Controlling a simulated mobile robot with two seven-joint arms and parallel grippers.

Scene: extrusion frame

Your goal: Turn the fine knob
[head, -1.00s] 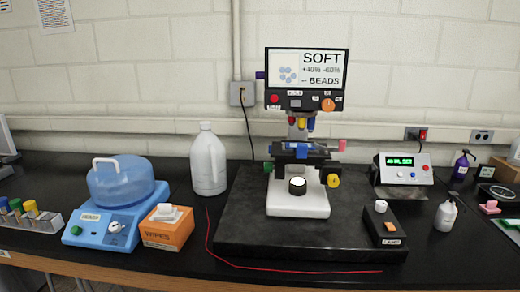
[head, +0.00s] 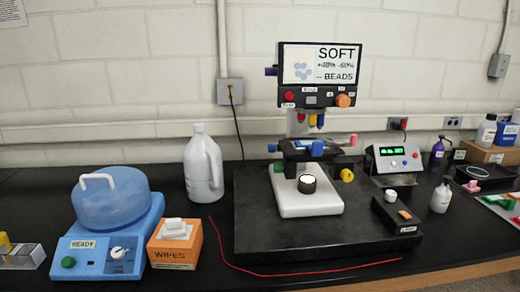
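The microscope (head: 305,201) stands on a black slab, with a screen (head: 318,64) at its top reading SOFT and BEADS. Several coloured knobs sit on it: a yellow knob (head: 347,175) low on the right, a green knob (head: 278,168) low on the left, an orange knob (head: 343,100) under the screen and a purple knob (head: 270,71) at the screen's left. A pink knob (head: 353,140) is by the stage at right. I cannot read which is the fine knob. Neither of my grippers is in view.
A blue centrifuge-like device (head: 110,245) and an orange wipes box (head: 174,246) stand at left, with a white jug (head: 203,165) behind. A small black box (head: 397,215) is on the slab's right. A red cord (head: 300,274) lies along the slab's front.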

